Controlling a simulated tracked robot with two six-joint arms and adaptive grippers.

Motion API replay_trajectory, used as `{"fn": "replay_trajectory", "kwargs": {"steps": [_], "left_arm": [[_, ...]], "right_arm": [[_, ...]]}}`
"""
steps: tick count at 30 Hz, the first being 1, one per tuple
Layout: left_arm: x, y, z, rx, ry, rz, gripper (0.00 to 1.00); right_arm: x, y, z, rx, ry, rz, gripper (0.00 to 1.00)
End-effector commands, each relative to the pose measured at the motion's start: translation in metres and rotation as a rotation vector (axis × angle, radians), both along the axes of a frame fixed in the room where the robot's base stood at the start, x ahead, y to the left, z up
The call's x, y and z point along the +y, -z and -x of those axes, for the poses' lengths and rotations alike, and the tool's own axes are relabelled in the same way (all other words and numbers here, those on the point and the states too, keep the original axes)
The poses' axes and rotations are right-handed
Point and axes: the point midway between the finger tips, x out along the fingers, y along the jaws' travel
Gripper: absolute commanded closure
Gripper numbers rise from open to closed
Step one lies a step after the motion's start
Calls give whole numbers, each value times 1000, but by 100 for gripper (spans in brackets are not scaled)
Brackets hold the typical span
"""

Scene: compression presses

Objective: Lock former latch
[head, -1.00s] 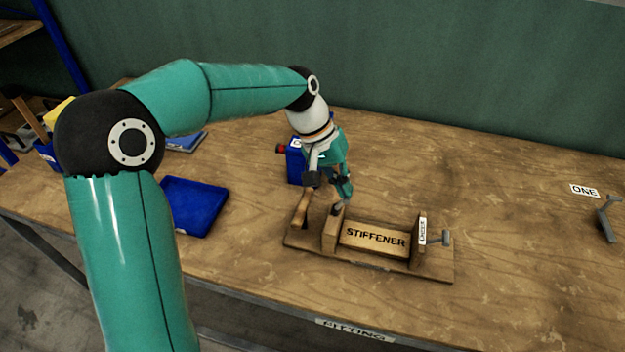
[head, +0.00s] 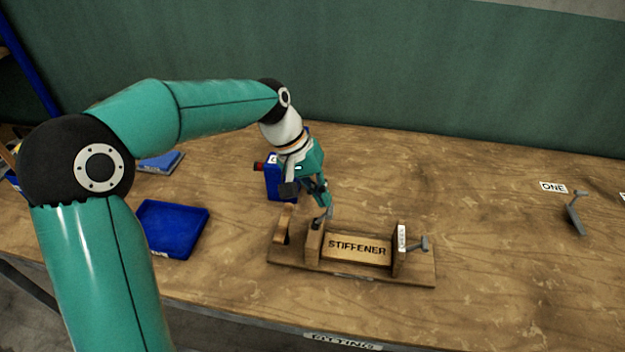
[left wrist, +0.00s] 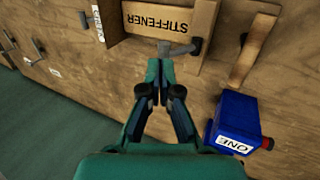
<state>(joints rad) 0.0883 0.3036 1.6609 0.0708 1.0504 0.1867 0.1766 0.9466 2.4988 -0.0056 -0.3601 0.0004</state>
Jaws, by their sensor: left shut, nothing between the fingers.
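The former is a wooden fixture (head: 420,275) on the bench, with a block marked STIFFENER (head: 357,247) between two upright end blocks. In the left wrist view the STIFFENER face (left wrist: 158,18) is at the top, upside down. A small grey metal latch with a dark knob (left wrist: 195,47) sits at the edge by the end block near the wooden handle. My left gripper (head: 326,210) is shut and empty, pointing down at that end block. In the left wrist view its closed fingertips (left wrist: 160,62) are right at the latch; whether they touch is unclear. My right gripper is out of view.
A wooden handle (head: 284,224) stands at the fixture's left end, and a grey crank (head: 420,243) at its right. A blue container labelled ONE (left wrist: 235,120) is behind my left gripper. A blue tray (head: 172,229) lies left. The bench right of the fixture is mostly clear.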

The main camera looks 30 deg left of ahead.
Motion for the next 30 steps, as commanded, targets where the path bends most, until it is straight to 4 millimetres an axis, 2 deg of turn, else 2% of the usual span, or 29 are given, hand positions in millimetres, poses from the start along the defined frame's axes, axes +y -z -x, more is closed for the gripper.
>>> {"fn": "replay_trajectory", "kwargs": {"steps": [5, 10, 12, 18, 22, 30], "left_arm": [[3, -18, 1, -1, 0, 0, 100], [8, -48, 3, 0, -1, 0, 100], [11, -55, 3, -6, -2, 0, 100], [19, -98, 7, -5, -1, -1, 100], [23, -119, 8, -4, -2, 0, 100], [25, -135, 10, 0, 1, 0, 100]], "right_arm": [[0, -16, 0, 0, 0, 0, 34], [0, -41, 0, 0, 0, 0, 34], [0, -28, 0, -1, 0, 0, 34], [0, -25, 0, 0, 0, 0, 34], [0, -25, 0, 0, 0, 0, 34], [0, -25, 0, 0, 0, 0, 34]]}}
